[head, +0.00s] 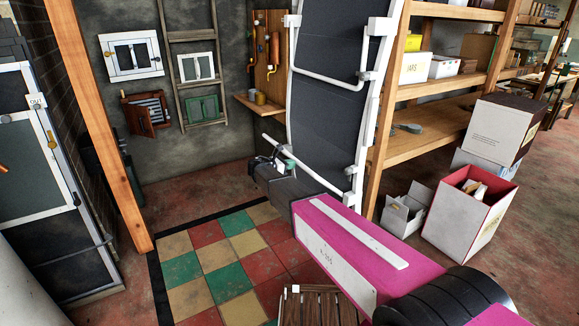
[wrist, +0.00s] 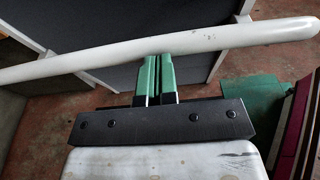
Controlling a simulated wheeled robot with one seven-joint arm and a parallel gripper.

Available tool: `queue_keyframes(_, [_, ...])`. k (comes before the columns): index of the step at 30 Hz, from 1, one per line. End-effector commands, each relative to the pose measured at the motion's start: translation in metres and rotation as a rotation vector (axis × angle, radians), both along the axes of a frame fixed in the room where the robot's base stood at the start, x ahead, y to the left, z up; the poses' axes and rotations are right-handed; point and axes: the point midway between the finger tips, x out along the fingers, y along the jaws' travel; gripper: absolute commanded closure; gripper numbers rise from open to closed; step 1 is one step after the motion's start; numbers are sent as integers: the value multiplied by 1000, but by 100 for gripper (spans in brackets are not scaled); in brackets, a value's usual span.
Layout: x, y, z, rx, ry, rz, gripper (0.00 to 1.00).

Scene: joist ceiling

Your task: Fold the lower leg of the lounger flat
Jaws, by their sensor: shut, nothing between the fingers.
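The lounger (head: 325,110) stands on end in the head view, with dark fabric in a white tube frame. Its lower leg (head: 305,172) is a white tube that sticks out from the frame near the bottom, its free end pointing left. An upper white leg loop (head: 330,80) lies close to the fabric. My gripper (head: 290,163) is at the lower leg, its green fingers together and empty. In the wrist view the fingertips (wrist: 160,62) meet the lower edge of a white tube (wrist: 215,42) running across the picture. Whether they touch it is unclear.
Wooden shelves (head: 440,95) stand right of the lounger, with open boxes (head: 470,215) on the floor. A wooden post (head: 100,130) rises at left. A slatted wooden piece (head: 318,305) is at the bottom. The tiled floor (head: 220,260) left of my arm is clear.

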Motion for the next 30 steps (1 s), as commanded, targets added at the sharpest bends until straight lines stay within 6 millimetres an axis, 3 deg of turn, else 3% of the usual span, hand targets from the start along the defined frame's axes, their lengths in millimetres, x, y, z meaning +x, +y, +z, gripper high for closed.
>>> queue_keyframes(8, [15,-24,32,127,80,-3,100])
queue_keyframes(18, [52,-76,76,373,246,-3,100])
queue_keyframes(30, [88,-129,96,584,393,-1,100])
